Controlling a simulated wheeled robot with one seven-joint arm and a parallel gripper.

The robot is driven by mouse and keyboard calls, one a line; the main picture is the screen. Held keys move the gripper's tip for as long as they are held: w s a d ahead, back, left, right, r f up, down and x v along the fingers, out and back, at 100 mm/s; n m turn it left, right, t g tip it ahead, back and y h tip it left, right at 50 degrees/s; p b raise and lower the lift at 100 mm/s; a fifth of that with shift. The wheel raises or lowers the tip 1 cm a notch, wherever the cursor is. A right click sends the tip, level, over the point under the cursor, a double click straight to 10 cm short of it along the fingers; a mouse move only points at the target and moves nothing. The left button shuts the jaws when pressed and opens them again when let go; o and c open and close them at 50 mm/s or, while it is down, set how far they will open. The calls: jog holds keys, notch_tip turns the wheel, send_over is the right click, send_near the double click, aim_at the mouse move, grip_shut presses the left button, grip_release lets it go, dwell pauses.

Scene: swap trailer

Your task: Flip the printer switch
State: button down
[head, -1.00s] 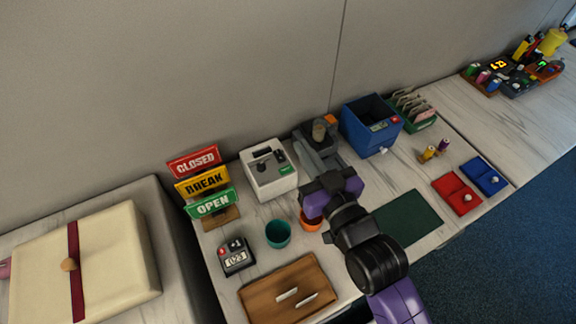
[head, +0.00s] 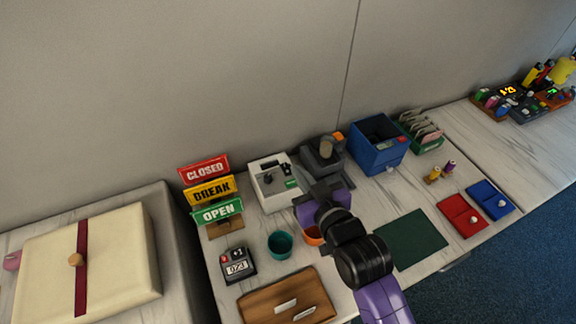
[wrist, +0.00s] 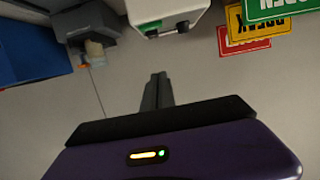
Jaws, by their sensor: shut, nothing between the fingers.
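The white boxy machine (head: 262,187), which looks like the printer, stands at the back of the table against the wall. It has a dark knob and slot on top and a green label on its front. Its white body (wrist: 165,8) also shows at the top of the wrist view, with a small black lever-like part (wrist: 168,32) by the green label. I cannot tell which part is the switch. My gripper (head: 308,176) is just right of the machine, shut and empty. In the wrist view, its closed fingers (wrist: 157,82) point toward the machine, apparently apart from it.
A grey device with a tan knob (head: 325,150) and a blue bin (head: 377,158) stand to the right. Stacked signs (head: 212,190) stand to the left. A teal cup (head: 279,244) and an orange cup (head: 312,236) are in front, near my arm.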

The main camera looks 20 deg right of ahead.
send_over(288, 171)
jog(key=s, duration=0.1)
jog(key=shift+f+p, duration=0.35)
jog(key=shift+f, duration=0.35)
jog(key=f, duration=0.3)
jog(key=shift+w+f, duration=0.1)
jog(key=shift+w, duration=0.3)
jog(key=shift+f, duration=0.65)
jog(key=shift+f, duration=0.1)
jog(key=shift+a+f, duration=0.1)
jog(key=shift+f, duration=0.1)
jog(key=shift+r, duration=0.15)
